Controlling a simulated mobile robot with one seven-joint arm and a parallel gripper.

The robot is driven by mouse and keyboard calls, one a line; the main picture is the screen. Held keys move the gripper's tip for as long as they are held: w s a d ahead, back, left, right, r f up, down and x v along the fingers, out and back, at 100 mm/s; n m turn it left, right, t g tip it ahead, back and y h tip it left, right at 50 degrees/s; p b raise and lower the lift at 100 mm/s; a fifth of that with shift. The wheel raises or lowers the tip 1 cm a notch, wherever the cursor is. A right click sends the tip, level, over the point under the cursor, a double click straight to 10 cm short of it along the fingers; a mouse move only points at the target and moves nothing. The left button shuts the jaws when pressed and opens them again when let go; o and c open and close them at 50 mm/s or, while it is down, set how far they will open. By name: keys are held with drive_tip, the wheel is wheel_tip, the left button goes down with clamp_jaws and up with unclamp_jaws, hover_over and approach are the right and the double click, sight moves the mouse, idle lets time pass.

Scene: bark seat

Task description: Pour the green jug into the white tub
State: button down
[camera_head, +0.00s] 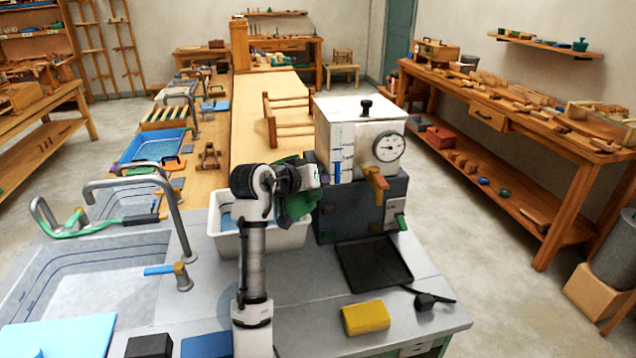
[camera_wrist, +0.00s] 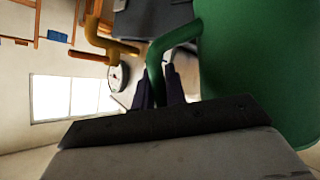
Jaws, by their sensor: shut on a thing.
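The green jug (camera_head: 297,204) hangs over the right part of the white tub (camera_head: 284,240) in the head view, partly behind my arm. It looks tipped, but I cannot tell how far or whether anything flows out. In the wrist view my gripper (camera_wrist: 160,92) has its dark fingers shut around the jug's handle, and the large green jug body (camera_wrist: 255,70) fills the right side. The tub stands on the grey counter, with something blue visible inside at its left. The jug's mouth and contents are hidden.
A white machine with a dial (camera_head: 385,148) on a dark base stands right of the tub, close to the jug. A black tray (camera_head: 374,264) and yellow sponge (camera_head: 366,317) lie in front of it. A sink with a tall tap (camera_head: 183,245) is left.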

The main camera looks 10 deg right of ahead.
drive_tip(key=shift+a+r, duration=0.1)
drive_tip(key=shift+r, duration=0.45)
idle(0.4)
drive_tip(key=shift+w+a+r+n+g+h, duration=0.25)
drive_tip(key=shift+r+n, duration=0.15)
drive_tip(key=shift+r, duration=0.3)
drive_tip(key=shift+w+a+r+n+g+h, duration=0.15)
drive_tip(key=shift+w+a+r+n, duration=0.2)
drive_tip(key=shift+r, duration=0.35)
drive_tip(key=shift+w+a+r+n+g+h, duration=0.2)
drive_tip(key=shift+r+n, duration=0.25)
drive_tip(key=shift+r, duration=0.55)
drive_tip(key=shift+w+a+r+n, duration=0.15)
drive_tip(key=shift+r+n, duration=0.15)
drive_tip(key=shift+w+r+h, duration=0.1)
drive_tip(key=shift+r+h, duration=0.1)
drive_tip(key=shift+h, duration=0.1)
drive_tip(key=shift+w+a+r+n+g+h, duration=0.25)
drive_tip(key=shift+r+n, duration=0.15)
drive_tip(key=shift+r, duration=0.25)
drive_tip(key=shift+w+a+r+n+g+h, duration=0.15)
drive_tip(key=shift+a+r+n+g, duration=0.2)
drive_tip(key=shift+r, duration=0.4)
drive_tip(key=shift+w+r, duration=0.1)
drive_tip(key=shift+w, duration=0.1)
